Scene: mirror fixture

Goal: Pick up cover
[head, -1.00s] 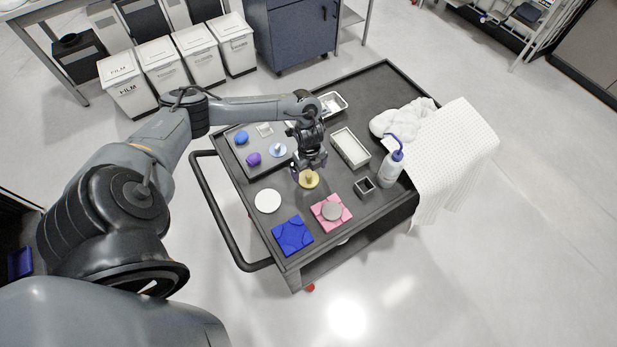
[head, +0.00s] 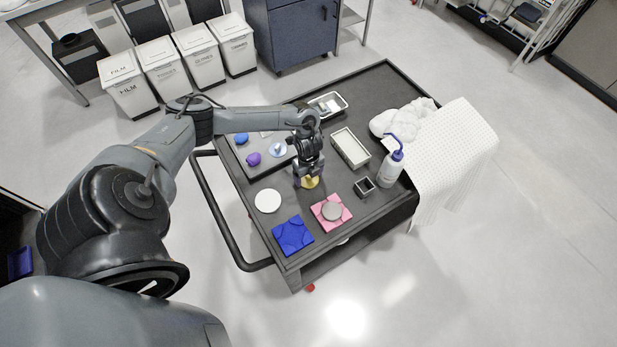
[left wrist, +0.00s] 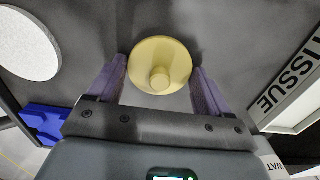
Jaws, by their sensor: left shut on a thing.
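The cover, a yellow disc with a round knob (head: 312,184), is on the dark cart top, partly hidden under my left gripper (head: 309,178). In the left wrist view the yellow cover (left wrist: 172,52) lies between the two purple-padded fingers of my left gripper (left wrist: 160,78). My right gripper is not in view.
The cart top (head: 375,88) also holds a white disc (head: 267,201), a blue block (head: 293,236), a pink block with a grey disc (head: 345,221), a small dark box (head: 364,187), a white tray (head: 350,148) and a wash bottle (head: 391,168). White cloth hangs at the right.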

